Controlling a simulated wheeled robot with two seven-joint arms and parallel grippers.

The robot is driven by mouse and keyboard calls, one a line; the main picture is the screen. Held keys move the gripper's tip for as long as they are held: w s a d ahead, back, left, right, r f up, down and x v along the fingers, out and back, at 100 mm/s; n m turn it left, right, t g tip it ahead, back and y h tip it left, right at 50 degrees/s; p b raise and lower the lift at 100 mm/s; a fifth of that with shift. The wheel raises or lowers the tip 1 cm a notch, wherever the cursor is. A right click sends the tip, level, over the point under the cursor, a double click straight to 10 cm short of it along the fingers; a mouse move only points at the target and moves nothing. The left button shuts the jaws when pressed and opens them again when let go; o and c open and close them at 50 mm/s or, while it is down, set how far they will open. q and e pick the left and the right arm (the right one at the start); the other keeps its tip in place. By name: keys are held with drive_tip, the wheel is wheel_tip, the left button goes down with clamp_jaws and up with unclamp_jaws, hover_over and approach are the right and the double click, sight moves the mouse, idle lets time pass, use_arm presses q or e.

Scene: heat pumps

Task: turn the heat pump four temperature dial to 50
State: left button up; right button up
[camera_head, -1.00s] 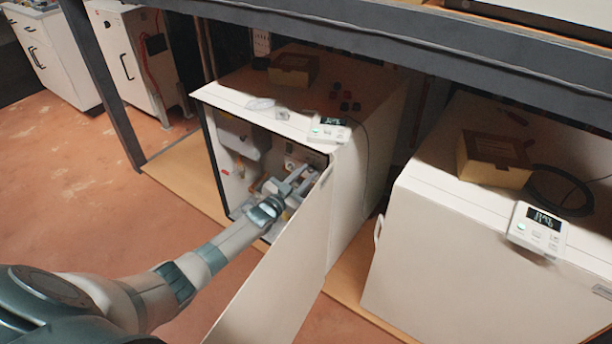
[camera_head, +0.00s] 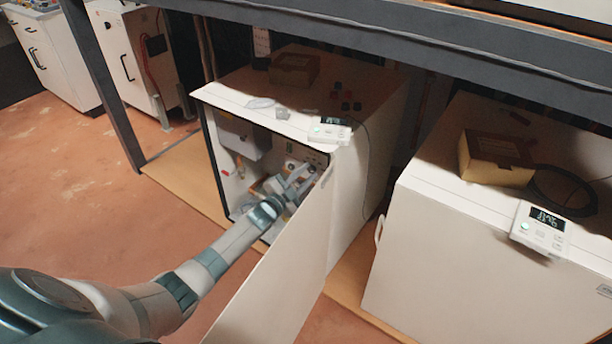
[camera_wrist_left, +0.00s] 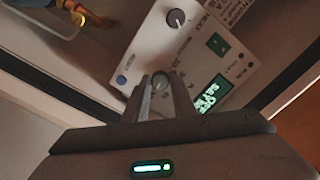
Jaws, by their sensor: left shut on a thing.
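The open heat pump cabinet (camera_head: 362,185) stands under the bench, with a control panel inside that also shows in the left wrist view (camera_wrist_left: 195,60). My left gripper (camera_head: 305,176) reaches inside past the open door. In the left wrist view my left gripper (camera_wrist_left: 160,92) is shut on a round grey dial (camera_wrist_left: 160,79), one finger on each side. A second grey dial (camera_wrist_left: 177,18) with a white pointer mark sits farther up the panel, clear of the fingers. A small display (camera_wrist_left: 211,93) glows beside the gripper, but I cannot read its value. My right gripper is not in view.
The open door (camera_head: 275,275) stands close to the right of my left arm. A thermostat unit (camera_head: 330,130) lies on the cabinet top. A second closed cabinet (camera_head: 450,240) stands to the right. A bench edge (camera_head: 400,35) runs overhead. The floor at left is clear.

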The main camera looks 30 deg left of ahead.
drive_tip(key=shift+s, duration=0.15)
use_arm(q)
drive_tip(key=o, duration=1.1)
drive_tip(key=shift+c, duration=0.2)
drive_tip(key=shift+s, duration=0.1)
drive_tip(key=shift+s+a, duration=0.1)
drive_tip(key=shift+s, duration=0.45)
drive_tip(key=s+a, duration=0.2)
drive_tip(key=s, duration=1.4)
drive_tip(key=shift+p, duration=0.4)
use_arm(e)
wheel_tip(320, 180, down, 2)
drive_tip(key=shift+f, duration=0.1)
use_arm(q)
drive_tip(key=shift+a, duration=0.1)
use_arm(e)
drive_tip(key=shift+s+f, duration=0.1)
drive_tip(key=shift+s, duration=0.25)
